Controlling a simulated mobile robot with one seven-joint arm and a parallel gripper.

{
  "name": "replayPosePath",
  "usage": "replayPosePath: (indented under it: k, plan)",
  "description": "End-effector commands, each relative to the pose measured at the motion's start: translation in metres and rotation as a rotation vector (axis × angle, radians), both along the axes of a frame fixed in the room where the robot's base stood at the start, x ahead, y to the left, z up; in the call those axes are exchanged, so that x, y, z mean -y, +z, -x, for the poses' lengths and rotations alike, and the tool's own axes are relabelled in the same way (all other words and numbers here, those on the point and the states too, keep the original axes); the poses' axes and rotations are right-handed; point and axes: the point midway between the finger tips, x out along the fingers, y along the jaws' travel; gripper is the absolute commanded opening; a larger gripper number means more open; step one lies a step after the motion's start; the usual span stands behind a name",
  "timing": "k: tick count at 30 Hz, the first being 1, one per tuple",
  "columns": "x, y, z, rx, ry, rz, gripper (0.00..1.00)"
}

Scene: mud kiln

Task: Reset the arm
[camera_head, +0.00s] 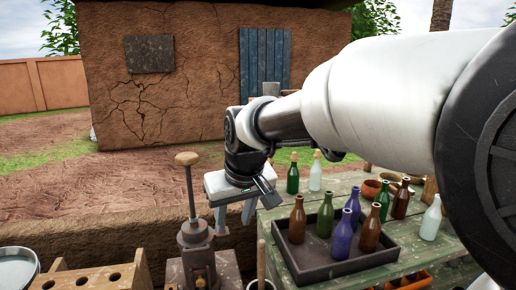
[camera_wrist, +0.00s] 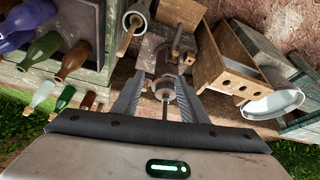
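My gripper (camera_head: 235,222) hangs from my arm near the middle of the head view, left of the green table and above the gap beside it. Its two fingers are apart, with nothing seen between them in the head view. In the wrist view my gripper (camera_wrist: 160,80) also shows its two fingers spread. A metal lever press (camera_wrist: 172,92) appears beyond and between them, and I cannot tell any contact. In the head view this press (camera_head: 196,235) stands just left of the gripper, with its wooden-knobbed lever upright.
A dark tray (camera_head: 345,268) with several bottles stands on the green table (camera_head: 415,255). More bottles and small bowls (camera_head: 372,188) are behind it. A wooden rack with holes (camera_head: 90,278) and a metal basin (camera_head: 15,270) are at left. The mud building (camera_head: 180,90) is behind.

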Motion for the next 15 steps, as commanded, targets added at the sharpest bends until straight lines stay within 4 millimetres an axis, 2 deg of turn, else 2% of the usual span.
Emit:
replayPosePath:
  k: [1, 8, 12, 15]
  plan:
    - [0.017, 0.006, 0.009, 0.006, -0.028, -0.001, 0.39]
    - [0.087, 0.023, 0.059, 0.034, -0.159, -0.005, 0.39]
    - [0.128, 0.024, 0.101, 0.050, -0.252, -0.009, 0.39]
    - [0.151, 0.020, 0.128, 0.060, -0.314, -0.013, 0.39]
